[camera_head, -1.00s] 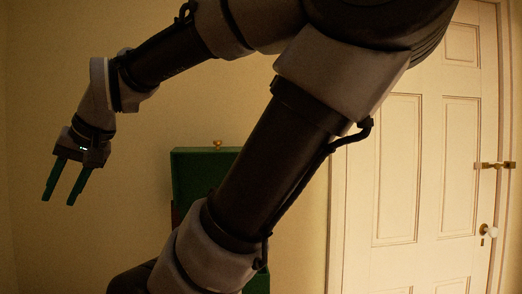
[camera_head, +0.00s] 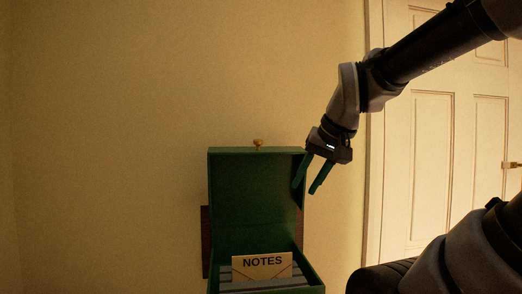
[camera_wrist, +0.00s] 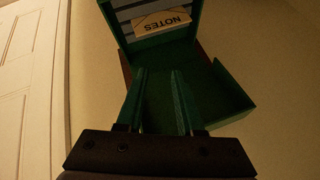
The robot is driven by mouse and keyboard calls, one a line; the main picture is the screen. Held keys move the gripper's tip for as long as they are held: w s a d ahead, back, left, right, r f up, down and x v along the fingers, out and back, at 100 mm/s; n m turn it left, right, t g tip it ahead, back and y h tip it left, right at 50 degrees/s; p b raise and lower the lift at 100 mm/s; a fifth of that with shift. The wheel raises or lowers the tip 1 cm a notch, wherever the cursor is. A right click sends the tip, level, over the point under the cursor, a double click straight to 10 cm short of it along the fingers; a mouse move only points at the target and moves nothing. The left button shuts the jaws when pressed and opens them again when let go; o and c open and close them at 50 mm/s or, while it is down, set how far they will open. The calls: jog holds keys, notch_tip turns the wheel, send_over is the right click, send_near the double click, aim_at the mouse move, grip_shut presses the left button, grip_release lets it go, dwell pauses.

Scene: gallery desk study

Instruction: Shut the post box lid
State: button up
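The green post box (camera_head: 314,284) stands open near the bottom middle of the head view. Its lid (camera_head: 255,190) is raised upright at the back, with a brass knob (camera_head: 258,143) on its top edge. An envelope marked NOTES (camera_head: 262,268) stands inside the box. My gripper (camera_head: 309,188) is open and empty, at the right edge of the raised lid in the head view. In the wrist view the fingers (camera_wrist: 160,72) point toward the box, with the lid (camera_wrist: 205,85) behind them and the envelope (camera_wrist: 163,22) at the top. Contact with the lid cannot be told.
A brown wooden piece (camera_head: 206,240) shows behind the box. A plain wall is behind it. A white panelled door (camera_head: 418,150) with brass fittings is at the right. The space left of the box is clear.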

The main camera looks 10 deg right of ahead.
jog(key=shift+s+d, duration=0.1)
jog(key=shift+d, duration=0.25)
